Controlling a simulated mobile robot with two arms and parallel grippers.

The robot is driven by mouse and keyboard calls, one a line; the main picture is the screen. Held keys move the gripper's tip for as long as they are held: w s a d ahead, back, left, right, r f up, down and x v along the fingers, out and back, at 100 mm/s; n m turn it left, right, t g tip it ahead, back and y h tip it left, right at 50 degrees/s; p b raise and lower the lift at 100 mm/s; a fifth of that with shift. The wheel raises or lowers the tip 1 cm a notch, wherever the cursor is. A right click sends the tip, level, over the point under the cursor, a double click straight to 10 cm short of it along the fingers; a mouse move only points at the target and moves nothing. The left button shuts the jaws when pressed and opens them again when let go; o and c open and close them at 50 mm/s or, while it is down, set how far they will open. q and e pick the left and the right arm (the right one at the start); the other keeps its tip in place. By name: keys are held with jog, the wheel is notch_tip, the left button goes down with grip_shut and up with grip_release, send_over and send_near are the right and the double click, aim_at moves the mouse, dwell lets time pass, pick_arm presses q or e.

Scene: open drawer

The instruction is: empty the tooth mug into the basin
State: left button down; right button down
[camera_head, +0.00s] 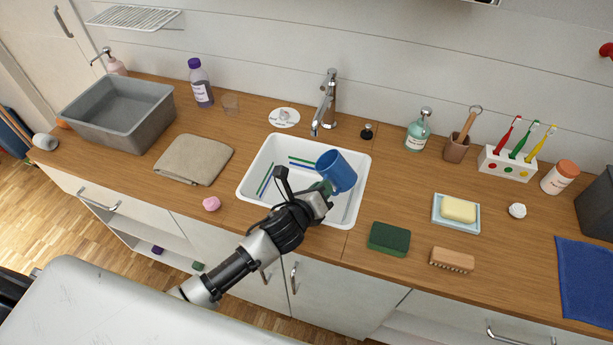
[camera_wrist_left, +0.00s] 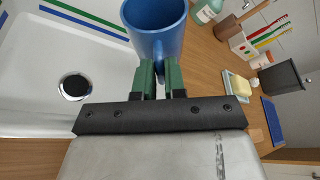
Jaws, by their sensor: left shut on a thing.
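The blue mug (camera_head: 338,168) is over the right part of the white basin (camera_head: 254,187) and looks tilted in the head view. My left gripper (camera_head: 325,189) is shut on the mug's near side, seemingly at its handle. In the left wrist view the mug (camera_wrist_left: 157,38) stands just beyond the green fingers (camera_wrist_left: 160,80), with its rim and part of its inside showing; the bottom is hidden, so I cannot tell what is in it. The basin's drain (camera_wrist_left: 74,87) is in the wrist view, left of the gripper. My right gripper is out of view.
The tap (camera_head: 328,100) stands behind the basin. A soap bottle (camera_head: 418,130) and brown cup (camera_head: 456,148) are to the right, a soap dish (camera_head: 437,222) and green sponge (camera_head: 389,239) nearer. A folded cloth (camera_head: 194,158) and grey tub (camera_head: 152,127) lie left.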

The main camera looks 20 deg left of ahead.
pick_arm(q)
jog(key=shift+a+r+t+h+b, duration=0.1)
jog(key=shift+a+t+h+b, duration=0.2)
jog(key=shift+h, duration=0.2)
jog(key=shift+r+n+h+b, duration=0.15)
jog(key=shift+n+h+b, duration=0.2)
jog(key=shift+b, duration=0.2)
jog(key=shift+a+r+n+b, duration=0.1)
jog(key=shift+a+n+b, duration=0.05)
jog(key=shift+n+b, duration=0.15)
jog(key=shift+a+t, duration=0.2)
jog(key=shift+t, duration=0.1)
jog(key=shift+a+r+n+t+h+b, duration=0.25)
jog(key=shift+n+h+b, duration=0.3)
jog(key=shift+b, duration=0.5)
jog(key=shift+f+n+b, duration=0.25)
jog(key=shift+n+b, duration=0.05)
jog(key=shift+b, duration=0.05)
jog(key=shift+a+f+n+t+b, duration=0.15)
jog(key=shift+f+n+t+b, duration=0.4)
jog(key=shift+b, duration=0.7)
jog(key=shift+a+r+n+b, duration=0.25)
jog(key=shift+a+n+b, duration=0.3)
jog(key=shift+n+b, duration=0.4)
